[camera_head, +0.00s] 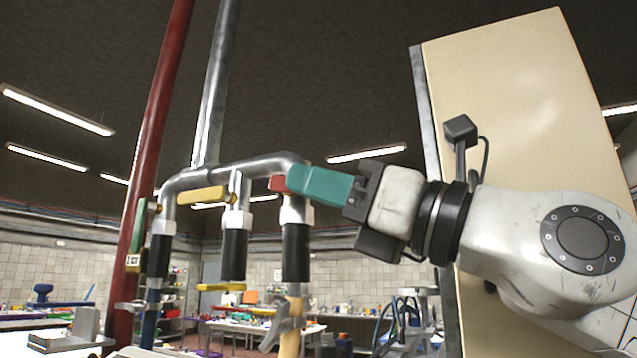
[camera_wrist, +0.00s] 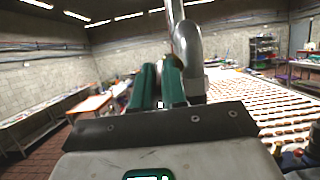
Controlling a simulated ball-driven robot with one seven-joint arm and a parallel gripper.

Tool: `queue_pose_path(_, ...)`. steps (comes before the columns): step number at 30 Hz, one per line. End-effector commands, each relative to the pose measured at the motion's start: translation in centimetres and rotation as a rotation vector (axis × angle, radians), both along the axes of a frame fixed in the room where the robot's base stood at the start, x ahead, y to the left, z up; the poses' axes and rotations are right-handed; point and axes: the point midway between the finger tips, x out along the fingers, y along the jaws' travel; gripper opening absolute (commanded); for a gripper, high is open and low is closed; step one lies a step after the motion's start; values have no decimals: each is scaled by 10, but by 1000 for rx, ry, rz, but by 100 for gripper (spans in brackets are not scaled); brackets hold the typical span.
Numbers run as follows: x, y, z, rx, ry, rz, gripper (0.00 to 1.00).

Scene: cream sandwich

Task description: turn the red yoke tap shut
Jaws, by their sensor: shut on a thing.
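The red yoke tap (camera_head: 277,183) shows in the head view as a short red handle end at the top of the right-hand branch of a grey metal pipe yoke (camera_head: 240,168). My gripper (camera_head: 287,179) reaches in from the right with its teal fingers shut on this red handle, hiding most of it. In the wrist view the two green fingers of my gripper (camera_wrist: 160,68) lie close together beside the curved grey pipe (camera_wrist: 190,50); the red handle cannot be made out there.
A yellow handle (camera_head: 203,195) is on the middle branch and a green handle (camera_head: 138,226) on the left branch. A red pipe (camera_head: 157,110) stands at the left. A tall cream panel (camera_head: 520,100) stands behind my arm. Cluttered benches fill the background.

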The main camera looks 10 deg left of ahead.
Motion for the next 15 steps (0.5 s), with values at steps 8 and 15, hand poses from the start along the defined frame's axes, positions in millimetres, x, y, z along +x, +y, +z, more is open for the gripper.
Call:
queue_pose_path(8, 0, -1, 3, -13, 3, -2, 0)
queue_pose_path(15, 0, -1, 14, -163, 55, -4, 0)
